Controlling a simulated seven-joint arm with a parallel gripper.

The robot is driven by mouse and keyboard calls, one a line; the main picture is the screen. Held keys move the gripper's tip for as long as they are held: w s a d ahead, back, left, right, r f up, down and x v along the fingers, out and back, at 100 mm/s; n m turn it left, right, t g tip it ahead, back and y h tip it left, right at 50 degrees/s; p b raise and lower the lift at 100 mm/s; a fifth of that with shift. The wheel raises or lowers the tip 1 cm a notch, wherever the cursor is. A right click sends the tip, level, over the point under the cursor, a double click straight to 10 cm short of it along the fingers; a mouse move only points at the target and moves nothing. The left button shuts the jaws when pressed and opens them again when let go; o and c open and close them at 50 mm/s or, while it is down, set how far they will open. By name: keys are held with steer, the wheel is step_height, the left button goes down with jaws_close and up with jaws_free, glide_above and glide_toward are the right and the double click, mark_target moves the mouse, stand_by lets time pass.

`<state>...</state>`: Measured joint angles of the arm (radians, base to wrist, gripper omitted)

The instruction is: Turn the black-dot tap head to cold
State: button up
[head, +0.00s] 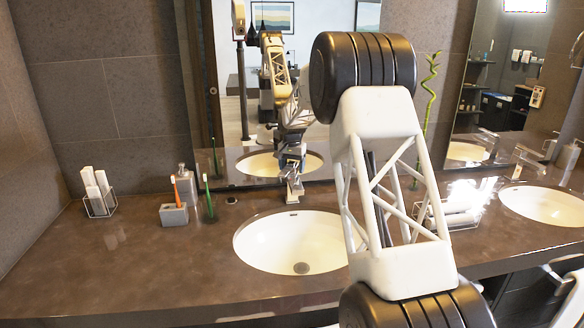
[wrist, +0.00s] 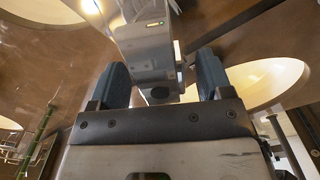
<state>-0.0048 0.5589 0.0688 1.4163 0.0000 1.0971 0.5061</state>
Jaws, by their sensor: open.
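A pale grey tap (head: 293,192) stands behind the near basin in the head view, small and partly merged with my arm's reflection. In the wrist view the tap (wrist: 148,45) is a grey, glossy block with a small green mark, and it lies between my fingers. My gripper (wrist: 162,78) is open, with one blue-grey finger on each side of the tap. I cannot tell whether the fingers touch it. A second tap (head: 520,162) stands at the right basin.
The near basin (head: 258,240) lies in front of the tap, and the right basin (head: 545,205) is farther off. A toothbrush holder (head: 174,215), a soap dispenser (head: 186,180) and a white-towel rack (head: 98,208) stand left. The mirror (head: 232,168) is close behind. The counter's left front is clear.

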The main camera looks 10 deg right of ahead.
steer(key=c, duration=1.3)
steer(key=shift+n, duration=0.4)
steer(key=n, duration=1.3)
steer(key=shift+o, duration=0.2)
steer(key=o, duration=1.3)
steer(key=shift+c, duration=0.2)
